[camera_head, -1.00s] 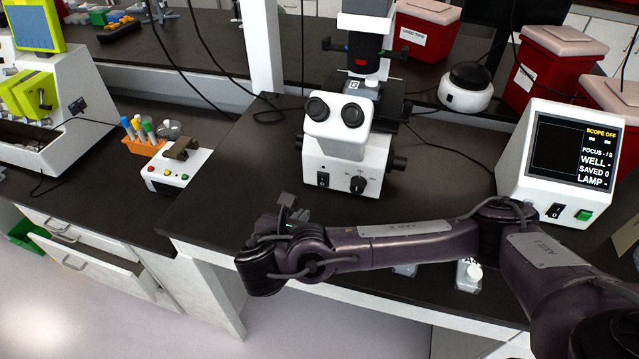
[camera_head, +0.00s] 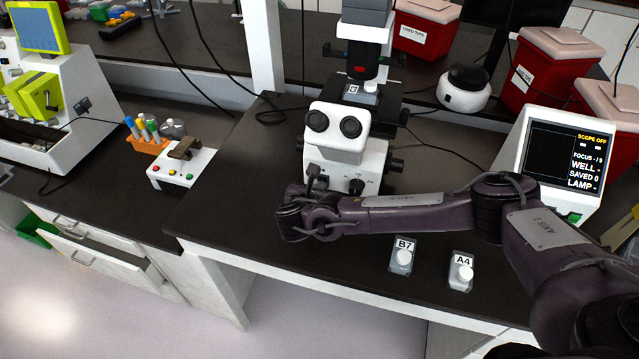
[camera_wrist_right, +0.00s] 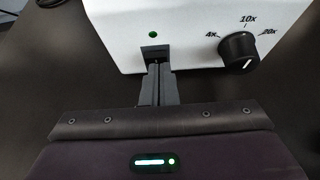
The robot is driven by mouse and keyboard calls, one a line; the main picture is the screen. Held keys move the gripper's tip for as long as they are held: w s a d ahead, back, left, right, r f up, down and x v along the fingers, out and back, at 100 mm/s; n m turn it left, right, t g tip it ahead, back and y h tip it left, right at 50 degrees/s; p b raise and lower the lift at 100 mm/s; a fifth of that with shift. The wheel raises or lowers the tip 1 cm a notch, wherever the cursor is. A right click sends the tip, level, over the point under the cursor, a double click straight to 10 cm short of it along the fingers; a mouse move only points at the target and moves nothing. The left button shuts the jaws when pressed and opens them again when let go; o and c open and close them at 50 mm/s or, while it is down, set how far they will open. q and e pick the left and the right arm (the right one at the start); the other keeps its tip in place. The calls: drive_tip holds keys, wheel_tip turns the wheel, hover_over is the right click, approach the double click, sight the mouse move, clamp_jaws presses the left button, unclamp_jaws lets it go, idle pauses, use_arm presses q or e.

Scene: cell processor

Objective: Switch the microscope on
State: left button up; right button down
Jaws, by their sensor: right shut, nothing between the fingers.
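The white microscope (camera_head: 343,143) stands on the dark bench with its eyepieces facing me. My right gripper (camera_head: 316,172) is in front of the left part of its base. In the right wrist view the gripper (camera_wrist_right: 156,70) is shut and empty, with its fingertips at the dark switch (camera_wrist_right: 154,51) on the base front, covering most of it. Whether they touch it I cannot tell. A small green dot (camera_wrist_right: 153,34) shows above the switch. The screen (camera_head: 566,162) at the right reads "SCOPE OFF". My left gripper is not in view.
The magnification knob (camera_wrist_right: 238,50) is right of the fingertips. Flasks labelled B7 (camera_head: 402,257) and A4 (camera_head: 460,273) lie near the bench's front edge. A small button box (camera_head: 181,172) and an orange tube rack (camera_head: 150,145) stand at the left.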

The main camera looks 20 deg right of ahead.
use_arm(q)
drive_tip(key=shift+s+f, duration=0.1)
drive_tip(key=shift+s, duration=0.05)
use_arm(e)
drive_tip(key=shift+w, duration=0.15)
drive_tip(key=shift+w+f+b, duration=0.15)
drive_tip(key=shift+w+b, duration=0.15)
drive_tip(key=shift+b, duration=0.1)
drive_tip(key=shift+s, duration=0.25)
drive_tip(key=shift+s+r, duration=0.2)
drive_tip(key=shift+r, duration=0.15)
drive_tip(key=shift+w+r+p, duration=0.25)
drive_tip(key=shift+r+p, duration=0.1)
drive_tip(key=shift+p, duration=0.25)
drive_tip(key=shift+s+r, duration=0.15)
drive_tip(key=shift+r, duration=0.25)
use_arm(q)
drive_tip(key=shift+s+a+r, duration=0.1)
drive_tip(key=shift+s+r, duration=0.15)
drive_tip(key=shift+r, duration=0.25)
use_arm(e)
drive_tip(key=shift+f, duration=0.15)
